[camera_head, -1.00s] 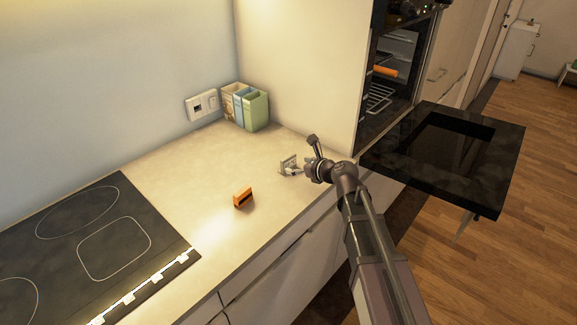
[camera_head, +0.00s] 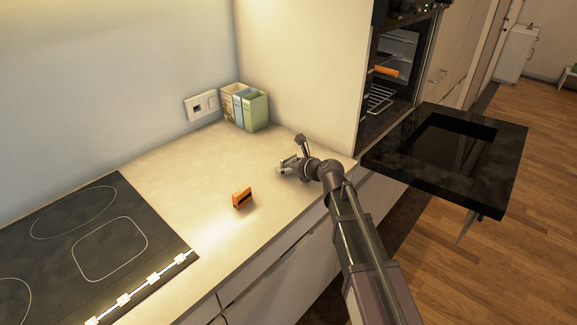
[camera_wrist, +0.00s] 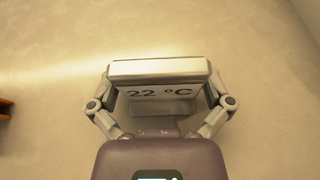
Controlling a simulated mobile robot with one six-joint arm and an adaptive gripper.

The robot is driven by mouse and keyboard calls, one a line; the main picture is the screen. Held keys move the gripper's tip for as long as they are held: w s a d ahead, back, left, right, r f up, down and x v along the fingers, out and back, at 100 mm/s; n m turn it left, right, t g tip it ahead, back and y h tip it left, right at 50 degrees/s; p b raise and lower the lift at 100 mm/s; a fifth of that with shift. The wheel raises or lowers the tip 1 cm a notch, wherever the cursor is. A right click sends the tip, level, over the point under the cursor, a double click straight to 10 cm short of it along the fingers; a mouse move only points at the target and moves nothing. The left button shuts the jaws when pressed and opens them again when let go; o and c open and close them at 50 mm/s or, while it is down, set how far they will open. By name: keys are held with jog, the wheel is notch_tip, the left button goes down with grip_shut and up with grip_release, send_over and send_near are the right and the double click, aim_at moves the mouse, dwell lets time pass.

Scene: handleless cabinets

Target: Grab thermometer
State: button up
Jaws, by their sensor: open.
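The thermometer (camera_wrist: 158,72) is a pale block with "22 °C" on its face. In the wrist view it stands on the counter between the two fingers of my gripper (camera_wrist: 160,100). The fingers are open, one on each side of it; whether either touches it I cannot tell. In the head view my gripper (camera_head: 285,168) is low over the counter near its right end, and it largely hides the thermometer there.
An orange block (camera_head: 242,198) lies on the counter (camera_head: 185,170). Books (camera_head: 246,106) stand against the wall. A black cooktop (camera_head: 95,245) is at left. The open oven door (camera_head: 455,150) juts out at right. A tall cabinet side (camera_head: 300,70) rises behind my gripper.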

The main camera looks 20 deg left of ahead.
aim_at(288, 157)
dwell(0.3)
jog(key=c, duration=0.8)
jog(key=shift+r, duration=0.1)
notch_tip(288, 157, up, 2)
jog(key=p, duration=0.2)
jog(key=shift+r+p, duration=0.25)
jog(key=shift+p, duration=0.15)
jog(key=shift+s+d+r+p, duration=0.3)
jog(key=shift+s+r+p, duration=0.05)
jog(key=shift+r+p, duration=0.25)
jog(key=s+d, duration=0.7)
jog(key=s+d+r+p, duration=0.1)
jog(key=s+d, duration=0.2)
jog(key=s, duration=0.1)
jog(key=shift+d, duration=0.2)
